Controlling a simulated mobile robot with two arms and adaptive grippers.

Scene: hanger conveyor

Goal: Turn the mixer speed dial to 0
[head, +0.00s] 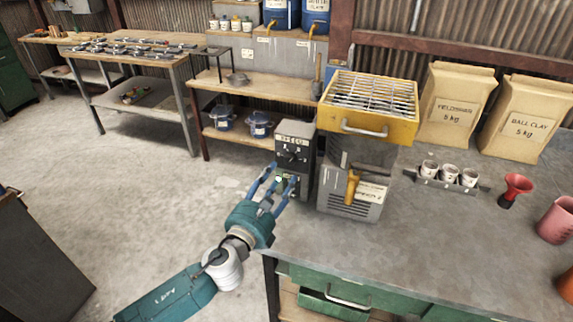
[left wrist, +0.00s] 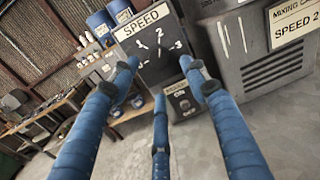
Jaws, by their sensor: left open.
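The dark speed control box (head: 294,150) stands on the workbench, left of the mixer (head: 352,175). In the left wrist view the box (left wrist: 135,16) shows a SPEED label and a black dial face (left wrist: 157,50) with white numbers and marks. The numbers are small, and I cannot tell surely which one the dial points at. A lower panel with a small switch (left wrist: 183,100) is partly behind a finger. My left gripper (head: 275,178) is open and empty, its blue fingers spread in front of the box's lower front. I see no clear contact. My right gripper is out of view.
A card at the mixer reads SPEED 2 (left wrist: 297,35). A yellow tray with a grid (head: 368,105) tops the mixer. Small cups (head: 448,175), a red funnel (head: 515,188) and clay bags (head: 458,105) stand right.

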